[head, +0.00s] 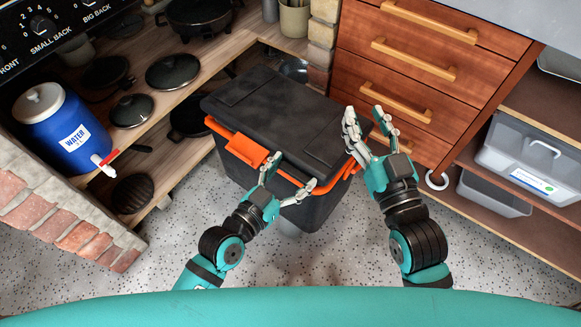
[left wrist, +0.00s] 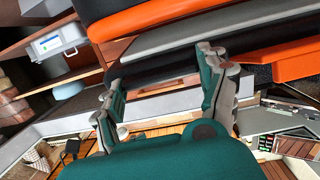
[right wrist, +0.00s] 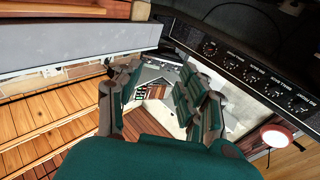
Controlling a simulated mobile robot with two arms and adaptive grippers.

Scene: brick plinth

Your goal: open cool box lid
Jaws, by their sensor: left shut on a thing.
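The cool box (head: 322,208) is dark with an orange rim and stands on the speckled floor in the head view. Its black lid (head: 270,112) lies over the top; I cannot tell whether there is a slight gap under it. An orange clip (head: 247,150) shows at the front left. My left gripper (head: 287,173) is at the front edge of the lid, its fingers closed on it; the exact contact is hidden. In the left wrist view the box's orange edge (left wrist: 150,18) runs above the fingers.
Wooden drawers (head: 420,70) stand close behind and right of the box. A shelf with pans (head: 172,72) and a blue water container (head: 65,128) is on the left. Grey bins (head: 530,160) sit on shelves at the right. The floor in front is free.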

